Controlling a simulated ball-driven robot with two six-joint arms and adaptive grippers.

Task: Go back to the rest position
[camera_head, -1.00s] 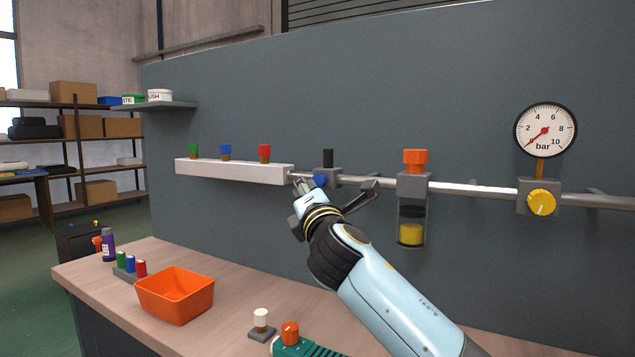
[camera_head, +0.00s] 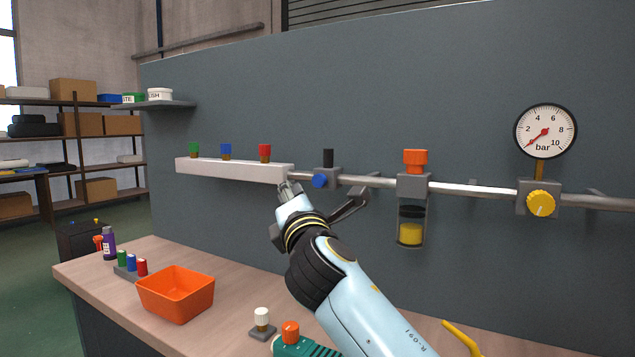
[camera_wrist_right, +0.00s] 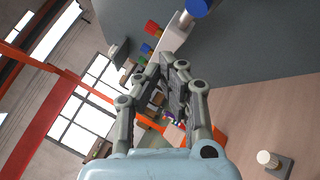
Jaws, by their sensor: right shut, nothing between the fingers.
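My right gripper (camera_head: 288,188) is in front of the wall, just below the right end of the white manifold block (camera_head: 232,171). It is shut with nothing between its fingers, and its fingers also show in the right wrist view (camera_wrist_right: 172,62). The blue knob (camera_head: 320,181) on the pipe is just right of the fingertips, apart from them in the picture. My left gripper is in neither view.
An orange bin (camera_head: 176,295) stands on the wooden bench (camera_head: 225,273). A white-capped part (camera_head: 262,320) and a green tool (camera_head: 305,345) lie near its front. The pipe carries an orange-capped filter (camera_head: 412,200) and a pressure gauge (camera_head: 545,131) above a yellow knob (camera_head: 541,204).

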